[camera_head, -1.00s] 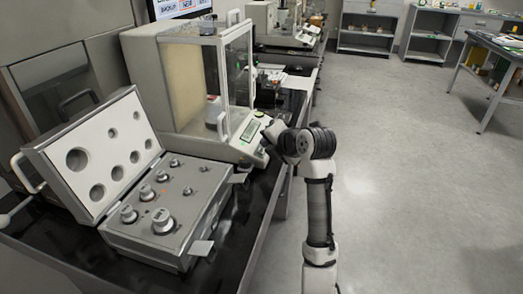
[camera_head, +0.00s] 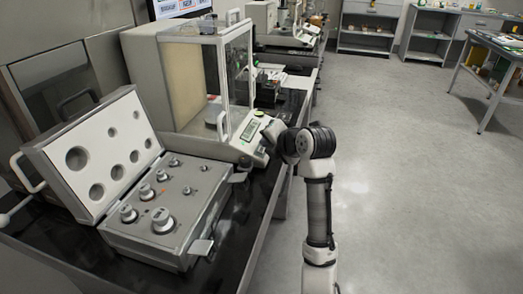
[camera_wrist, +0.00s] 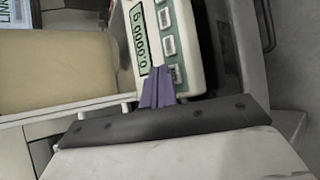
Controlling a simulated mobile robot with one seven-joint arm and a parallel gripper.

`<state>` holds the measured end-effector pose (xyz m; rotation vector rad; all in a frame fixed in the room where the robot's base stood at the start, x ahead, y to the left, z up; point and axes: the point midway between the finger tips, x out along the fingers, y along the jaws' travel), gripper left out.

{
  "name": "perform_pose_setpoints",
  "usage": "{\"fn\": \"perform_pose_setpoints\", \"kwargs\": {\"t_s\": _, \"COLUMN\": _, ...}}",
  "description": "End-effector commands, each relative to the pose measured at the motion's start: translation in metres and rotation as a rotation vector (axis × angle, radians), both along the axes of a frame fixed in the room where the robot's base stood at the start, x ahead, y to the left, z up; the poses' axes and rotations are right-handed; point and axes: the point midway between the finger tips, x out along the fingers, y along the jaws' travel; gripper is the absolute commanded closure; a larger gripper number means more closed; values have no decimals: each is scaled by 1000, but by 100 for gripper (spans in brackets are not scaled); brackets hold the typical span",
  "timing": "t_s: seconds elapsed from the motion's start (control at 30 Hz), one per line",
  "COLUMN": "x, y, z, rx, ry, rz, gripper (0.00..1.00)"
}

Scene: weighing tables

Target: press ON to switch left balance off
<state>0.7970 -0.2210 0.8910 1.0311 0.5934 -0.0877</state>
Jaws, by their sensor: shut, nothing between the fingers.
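The left balance (camera_head: 180,75) is a beige box with a glass weighing chamber, standing on the dark bench. Its front panel has a lit display (camera_head: 250,130), which shows 0.0000 g, sideways, in the wrist view (camera_wrist: 139,38). A row of grey buttons (camera_wrist: 169,45) runs beside the display. My gripper (camera_wrist: 160,72) is shut and empty, its purple fingertips over the panel at the display's lower end, beside the lowest visible button. They partly cover that area; I cannot tell whether they touch. In the head view my wrist hides the fingertips.
An open grey case (camera_head: 115,238) of metal weights sits left of the balance, its lid raised. Another balance (camera_head: 262,20) stands farther along the bench. Open floor (camera_head: 420,180) lies to the right, with shelves and a side table beyond.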

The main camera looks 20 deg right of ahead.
Motion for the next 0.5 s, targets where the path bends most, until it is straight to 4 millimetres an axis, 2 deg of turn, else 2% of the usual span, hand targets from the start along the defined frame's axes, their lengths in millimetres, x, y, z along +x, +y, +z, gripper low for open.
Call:
{"fn": "perform_pose_setpoints", "kwargs": {"t_s": 0.17, "x": 1, "y": 2, "z": -7, "rx": 0, "ry": 0, "rz": 0, "gripper": 100}}
{"fn": "perform_pose_setpoints", "kwargs": {"t_s": 0.5, "x": 1, "y": 2, "z": -6, "rx": 0, "ry": 0, "rz": 0, "gripper": 100}}
